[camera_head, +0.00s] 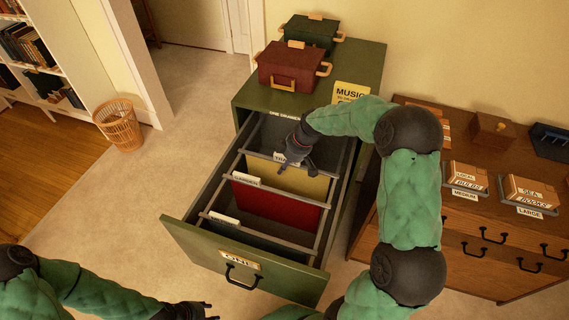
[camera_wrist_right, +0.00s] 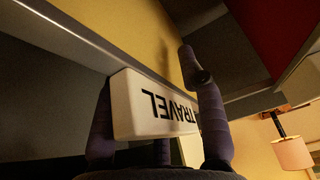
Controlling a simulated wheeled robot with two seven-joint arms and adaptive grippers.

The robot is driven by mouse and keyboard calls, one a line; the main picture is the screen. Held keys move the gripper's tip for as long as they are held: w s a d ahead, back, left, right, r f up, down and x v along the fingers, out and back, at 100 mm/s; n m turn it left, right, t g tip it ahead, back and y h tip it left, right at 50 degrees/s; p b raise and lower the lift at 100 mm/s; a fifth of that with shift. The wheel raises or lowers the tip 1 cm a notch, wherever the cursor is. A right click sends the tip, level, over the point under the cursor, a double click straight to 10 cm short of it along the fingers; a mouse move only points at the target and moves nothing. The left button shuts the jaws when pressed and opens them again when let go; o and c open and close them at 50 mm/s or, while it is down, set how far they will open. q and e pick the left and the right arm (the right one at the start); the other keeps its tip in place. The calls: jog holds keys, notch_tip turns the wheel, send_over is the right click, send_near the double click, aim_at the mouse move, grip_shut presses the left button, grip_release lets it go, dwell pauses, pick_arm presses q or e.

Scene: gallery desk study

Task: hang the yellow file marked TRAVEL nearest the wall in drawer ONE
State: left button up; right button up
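Drawer ONE (camera_head: 190,240) is pulled out of the green cabinet. The yellow file (camera_head: 300,183) hangs upright in it, behind a red file (camera_head: 280,207) and farthest back of the files I see. Its white tab is partly covered by my right gripper (camera_head: 297,166). In the right wrist view the tab marked TRAVEL (camera_wrist_right: 155,105) shows upside down, between the spread dark fingers of that gripper (camera_wrist_right: 155,110). The fingers look open around the tab; contact is unclear. My left gripper (camera_head: 207,311) is low at the bottom edge, away from the drawer, its opening unclear.
A dark file with a white tab (camera_head: 224,218) hangs nearest the drawer front. Metal crossbars span the drawer. Red (camera_head: 288,68) and green (camera_head: 312,32) boxes stand on the cabinet. A wooden sideboard (camera_head: 470,226) stands at right. The floor left of the drawer is clear, with a basket (camera_head: 119,125) beyond.

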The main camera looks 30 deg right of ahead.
dwell(0.3)
jog(key=v, duration=1.2)
dwell(0.3)
